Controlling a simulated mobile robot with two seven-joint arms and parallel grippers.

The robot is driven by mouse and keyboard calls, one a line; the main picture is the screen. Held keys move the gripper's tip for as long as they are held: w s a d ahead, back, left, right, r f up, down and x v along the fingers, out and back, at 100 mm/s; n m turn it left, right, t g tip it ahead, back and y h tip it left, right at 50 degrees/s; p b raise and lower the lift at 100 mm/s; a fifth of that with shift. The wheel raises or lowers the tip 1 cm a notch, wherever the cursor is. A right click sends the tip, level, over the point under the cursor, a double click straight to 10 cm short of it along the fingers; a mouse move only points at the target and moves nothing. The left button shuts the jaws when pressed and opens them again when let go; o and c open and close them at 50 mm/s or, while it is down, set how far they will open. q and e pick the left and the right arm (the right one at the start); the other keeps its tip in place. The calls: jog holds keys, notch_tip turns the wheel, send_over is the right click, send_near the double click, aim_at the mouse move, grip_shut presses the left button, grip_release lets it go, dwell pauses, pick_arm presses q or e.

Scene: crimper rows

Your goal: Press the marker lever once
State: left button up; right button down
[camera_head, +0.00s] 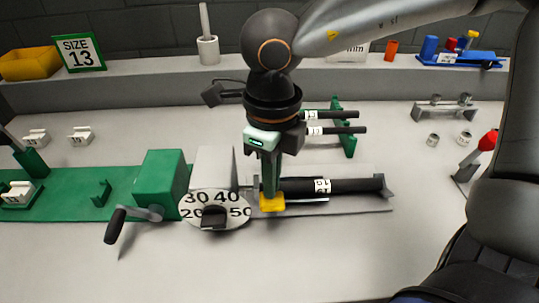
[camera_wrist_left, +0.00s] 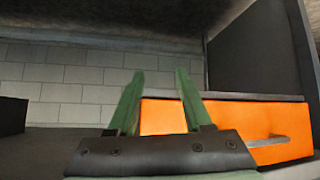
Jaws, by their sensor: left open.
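My right gripper (camera_head: 271,192) points straight down at the middle of the bench in the head view. Its green fingers end at a yellow block (camera_head: 272,204), and I cannot tell whether they touch it. The fingers overlap, so their gap does not show. The yellow block sits beside a black rod with a white label (camera_head: 335,186). A dial plate with numbers (camera_head: 233,213) is just left of it. A red-knobbed lever (camera_head: 487,143) stands tilted at the right. Which part is the marker lever is not clear. My left gripper (camera_wrist_left: 158,98) is open and empty in the left wrist view.
A green block with a black-handled crank (camera_head: 118,222) is left of the dial. Two more labelled rods (camera_head: 345,130) lie behind on a green rack (camera_head: 343,145). A sign reading SIZE 13 (camera_head: 79,52) stands on the back shelf. The front bench is clear.

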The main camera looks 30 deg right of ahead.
jog(key=shift+r+p, duration=1.8)
jog(key=shift+r, duration=1.05)
pick_arm(q)
jog(key=shift+s+a+r+p, duration=0.15)
jog(key=shift+r+p, duration=0.5)
jog(key=shift+r, duration=0.4)
jog(key=shift+w+a+r+p, duration=0.1)
jog(key=shift+r+p, duration=0.55)
jog(key=shift+r, duration=0.4)
pick_arm(e)
jog(key=shift+r, duration=2.15)
